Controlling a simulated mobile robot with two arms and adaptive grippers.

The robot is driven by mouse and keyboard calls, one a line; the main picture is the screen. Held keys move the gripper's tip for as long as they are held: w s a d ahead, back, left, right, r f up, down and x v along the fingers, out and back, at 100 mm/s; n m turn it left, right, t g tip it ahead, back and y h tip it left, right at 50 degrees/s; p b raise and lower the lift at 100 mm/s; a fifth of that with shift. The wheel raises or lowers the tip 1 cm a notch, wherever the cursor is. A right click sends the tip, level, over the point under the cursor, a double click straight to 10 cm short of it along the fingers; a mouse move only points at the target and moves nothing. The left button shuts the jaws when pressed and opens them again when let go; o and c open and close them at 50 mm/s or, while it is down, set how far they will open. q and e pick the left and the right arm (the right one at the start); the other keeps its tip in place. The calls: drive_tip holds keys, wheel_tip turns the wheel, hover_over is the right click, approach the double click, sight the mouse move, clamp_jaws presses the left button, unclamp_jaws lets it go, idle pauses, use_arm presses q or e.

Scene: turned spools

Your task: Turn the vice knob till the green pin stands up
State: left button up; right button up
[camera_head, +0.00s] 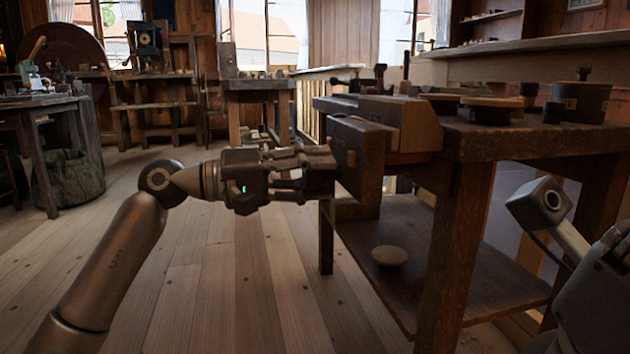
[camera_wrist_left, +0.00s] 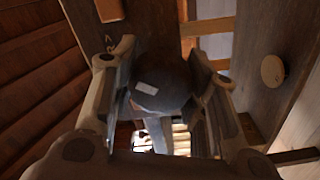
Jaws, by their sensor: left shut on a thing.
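The wooden vice (camera_head: 357,150) is fixed to the left end of the workbench. My left gripper (camera_head: 322,165) reaches in from the left, level with the vice front, and is shut on the vice knob. In the left wrist view the knob (camera_wrist_left: 162,85) is dark and rounded, with a pale patch on it, and sits between the two fingers. In the head view the fingers hide most of the knob. I cannot make out a green pin in either view. Part of my right arm shows at the right edge; its fingers are out of view.
The workbench (camera_head: 560,142) carries several lidded round pots and dishes along its top. A round pale disc (camera_head: 390,257) lies on its lower shelf (camera_head: 455,285). Open wooden floor lies left of the bench. Another table (camera_head: 40,104) stands at the far left.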

use_arm(q)
drive_tip(key=shift+f+m, duration=0.2)
drive_tip(key=shift+m, duration=0.4)
drive_tip(key=o, duration=1)
drive_tip(key=shift+a+r, duration=0.1)
drive_tip(key=shift+a, duration=0.15)
drive_tip(key=shift+o, duration=0.2)
drive_tip(key=shift+d, duration=0.1)
drive_tip(key=v, duration=1.2)
